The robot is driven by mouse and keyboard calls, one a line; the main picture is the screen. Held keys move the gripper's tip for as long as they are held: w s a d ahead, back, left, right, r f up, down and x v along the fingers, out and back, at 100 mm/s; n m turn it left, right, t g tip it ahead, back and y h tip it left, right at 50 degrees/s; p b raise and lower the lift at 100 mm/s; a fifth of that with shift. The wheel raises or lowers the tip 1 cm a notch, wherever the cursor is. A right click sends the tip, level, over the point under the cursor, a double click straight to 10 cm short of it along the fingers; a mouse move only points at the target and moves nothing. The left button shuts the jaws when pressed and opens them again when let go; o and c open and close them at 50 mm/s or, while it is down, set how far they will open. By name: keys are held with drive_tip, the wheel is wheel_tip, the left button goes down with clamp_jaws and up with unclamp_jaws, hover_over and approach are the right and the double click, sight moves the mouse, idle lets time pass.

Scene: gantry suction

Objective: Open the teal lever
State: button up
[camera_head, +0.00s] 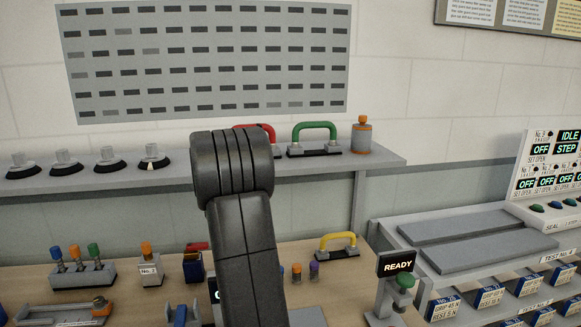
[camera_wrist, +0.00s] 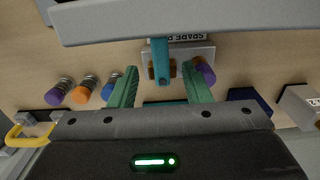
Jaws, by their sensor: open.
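The teal lever (camera_wrist: 159,50) shows in the wrist view as a narrow upright teal bar on a grey plate (camera_wrist: 190,53), with orange-brown parts at its lower end. My gripper (camera_wrist: 160,72) has two green fingers, spread open, one on each side of the lever's lower end. No contact between fingers and lever can be made out. A purple-capped part (camera_wrist: 205,71) sits close beside the right finger. A teal strip shows between the fingers near the gripper body. In the head view my dark arm covers the middle of the bench, and neither the lever nor my gripper can be seen.
A grey bar (camera_wrist: 200,20) crosses the top of the wrist view. Spring parts with coloured caps (camera_wrist: 83,94) stand left of the fingers, a dark blue block (camera_wrist: 250,97) right.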

drive_tip(key=shift+f, duration=1.25)
